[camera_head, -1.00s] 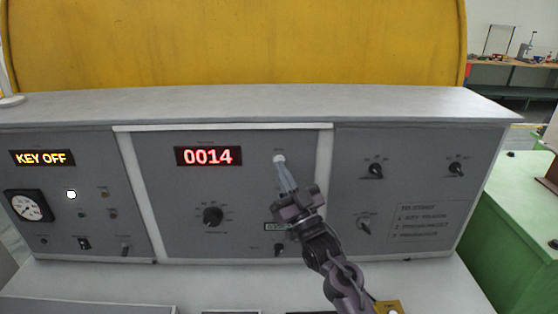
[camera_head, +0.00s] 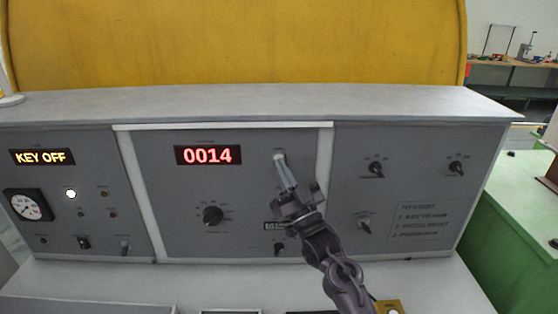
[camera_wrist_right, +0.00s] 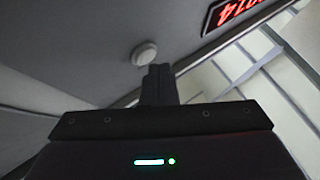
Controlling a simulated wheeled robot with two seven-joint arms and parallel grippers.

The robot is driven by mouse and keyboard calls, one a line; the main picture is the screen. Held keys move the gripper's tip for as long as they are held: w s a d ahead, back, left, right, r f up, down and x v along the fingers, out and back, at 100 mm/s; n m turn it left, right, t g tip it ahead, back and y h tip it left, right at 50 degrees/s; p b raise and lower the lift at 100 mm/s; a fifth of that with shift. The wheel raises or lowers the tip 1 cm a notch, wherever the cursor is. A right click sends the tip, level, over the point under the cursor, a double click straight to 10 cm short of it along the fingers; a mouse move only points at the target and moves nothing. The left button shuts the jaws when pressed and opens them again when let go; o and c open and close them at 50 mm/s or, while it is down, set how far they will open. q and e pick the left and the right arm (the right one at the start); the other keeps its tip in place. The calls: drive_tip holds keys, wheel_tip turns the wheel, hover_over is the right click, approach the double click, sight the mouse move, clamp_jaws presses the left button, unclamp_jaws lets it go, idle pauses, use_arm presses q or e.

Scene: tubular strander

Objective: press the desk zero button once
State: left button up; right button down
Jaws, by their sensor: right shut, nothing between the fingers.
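The desk zero button is a small pale round knob (camera_head: 279,156) on the middle panel, right of the red counter display (camera_head: 208,155), which reads 0014. In the right wrist view the button (camera_wrist_right: 144,53) shows just beyond the fingertips, slightly left of them. My right gripper (camera_head: 281,165) is shut and empty, its fingers pointing up at the button from below. The tips overlap the button's lower edge in the head view; I cannot tell whether they touch it. The fingers (camera_wrist_right: 158,72) also show in the wrist view. My left gripper is not in view.
A rotary knob (camera_head: 213,215) sits below the display. Several switches are on the right panel (camera_head: 410,150). The left panel has a KEY OFF display (camera_head: 42,157) and a dial gauge (camera_head: 28,205). The desk's top ledge (camera_head: 250,105) runs above the panels.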

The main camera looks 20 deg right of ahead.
drive_tip(key=shift+w+d, duration=0.15)
drive_tip(key=shift+w, duration=0.35)
idle(0.7)
drive_tip(key=shift+s, duration=0.1)
drive_tip(key=shift+s+a, duration=0.25)
drive_tip(key=shift+s, duration=0.45)
drive_tip(key=s+p, duration=0.1)
drive_tip(key=s, duration=0.1)
drive_tip(key=s+a, duration=0.1)
drive_tip(key=s, duration=0.1)
drive_tip(key=shift+s+a+p, duration=0.15)
drive_tip(key=shift+s+p, duration=0.2)
drive_tip(key=shift+p, duration=0.05)
drive_tip(key=shift+f, duration=0.1)
idle(0.5)
